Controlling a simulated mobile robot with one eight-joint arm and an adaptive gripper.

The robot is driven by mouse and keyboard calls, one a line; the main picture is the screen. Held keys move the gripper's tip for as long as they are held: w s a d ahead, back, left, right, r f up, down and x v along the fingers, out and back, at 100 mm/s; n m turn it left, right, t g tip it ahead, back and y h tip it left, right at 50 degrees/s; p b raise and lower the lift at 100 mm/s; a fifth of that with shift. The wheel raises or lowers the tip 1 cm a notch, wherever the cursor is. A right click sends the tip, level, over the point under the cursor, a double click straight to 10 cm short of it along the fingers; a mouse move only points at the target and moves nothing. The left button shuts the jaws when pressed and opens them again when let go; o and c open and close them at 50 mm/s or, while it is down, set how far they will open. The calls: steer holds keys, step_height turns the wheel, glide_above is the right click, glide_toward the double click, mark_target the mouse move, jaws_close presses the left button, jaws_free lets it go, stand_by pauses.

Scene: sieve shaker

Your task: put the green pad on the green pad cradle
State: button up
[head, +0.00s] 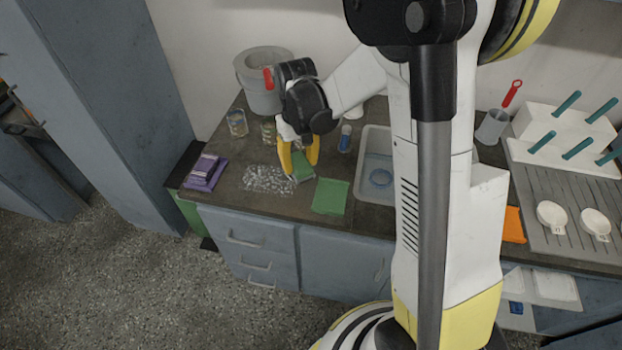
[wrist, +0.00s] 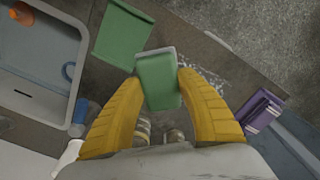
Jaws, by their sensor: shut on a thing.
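My gripper (head: 299,168) has yellow fingers and is shut on the green pad (head: 301,166). In the wrist view the green pad (wrist: 158,82) sits between the two fingers (wrist: 158,92), with a pale grey edge at its far end. The green pad cradle (head: 330,196) looks like a flat green square on the counter near its front edge. It also shows in the wrist view (wrist: 122,33), beside the held pad. In the head view the pad is to the left of the cradle and apart from it. Its exact height above the counter is hard to tell.
Clear, shiny bits (head: 268,180) lie on the counter left of the pad. A purple pad (head: 205,166) rests on a purple base farther left. A sink (head: 374,172) is to the right, with a blue-capped bottle (head: 345,138) beside it. Jars (head: 237,123) and a grey pot (head: 262,80) stand behind.

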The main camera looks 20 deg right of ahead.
steer(key=s+d+r+m+p, duration=0.25)
steer(key=s+d+m, duration=0.55)
steer(key=s+d, duration=0.65)
steer(key=b, duration=0.4)
glide_above(331, 197)
step_height(331, 197, down, 6)
steer(key=shift+w+a+f, duration=0.1)
steer(key=shift+f, duration=0.15)
steer(key=shift+f+b, duration=1.1)
steer(key=shift+f, duration=0.75)
steer(key=shift+f, duration=0.25)
steer(key=o, duration=1.3)
steer(key=shift+r, duration=0.1)
steer(key=shift+r, duration=0.1)
